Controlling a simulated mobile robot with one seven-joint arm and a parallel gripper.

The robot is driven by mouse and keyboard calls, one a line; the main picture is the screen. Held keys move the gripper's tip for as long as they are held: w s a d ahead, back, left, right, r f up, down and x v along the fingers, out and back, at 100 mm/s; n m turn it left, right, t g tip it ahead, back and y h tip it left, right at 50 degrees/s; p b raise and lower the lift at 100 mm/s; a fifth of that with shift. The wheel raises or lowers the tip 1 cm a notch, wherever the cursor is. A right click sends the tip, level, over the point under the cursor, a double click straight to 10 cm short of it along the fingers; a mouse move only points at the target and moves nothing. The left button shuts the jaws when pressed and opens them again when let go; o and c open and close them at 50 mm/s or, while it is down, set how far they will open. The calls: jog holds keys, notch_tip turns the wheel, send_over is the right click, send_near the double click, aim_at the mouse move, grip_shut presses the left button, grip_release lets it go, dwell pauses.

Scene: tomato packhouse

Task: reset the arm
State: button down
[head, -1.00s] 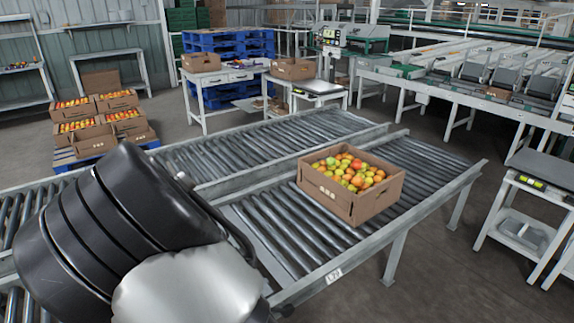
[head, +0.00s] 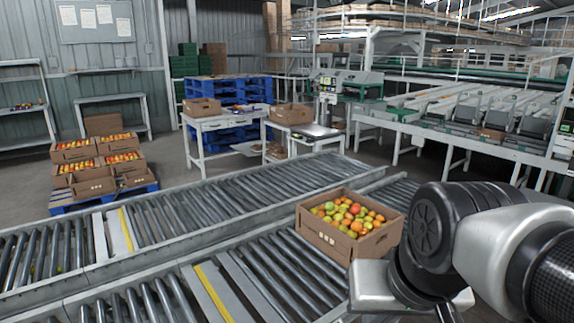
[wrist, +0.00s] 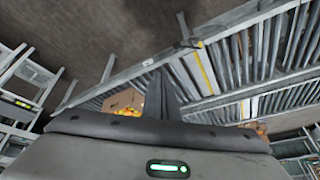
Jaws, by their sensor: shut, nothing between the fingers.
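My arm (head: 490,245) is folded at the lower right of the head view, in front of the roller conveyor. My gripper (wrist: 161,82) shows in the wrist view as dark fingers, shut with nothing between them. Its fingertips are not clear in the head view. An open cardboard box (head: 328,238) of red, orange and green tomatoes sits on the near conveyor (head: 275,275), left of my arm. The arm overlaps the box's lower right in the picture; I cannot tell how far apart they are. Part of this box (wrist: 117,102) seems to show left of the fingers in the wrist view.
A second roller conveyor (head: 240,195) runs behind the near one. Filled tomato boxes (head: 92,188) are stacked on a blue pallet at left. White tables (head: 222,123), blue pallets and a grading line (head: 470,130) stand behind. Bare floor (head: 30,185) shows at left.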

notch_tip(320, 180, up, 21)
jog(key=s+d+p, duration=0.1)
jog(key=p, duration=1.9)
jog(key=shift+s+n+t+h, duration=0.25)
jog(key=shift+n+t+h, duration=0.05)
jog(key=shift+d, duration=0.1)
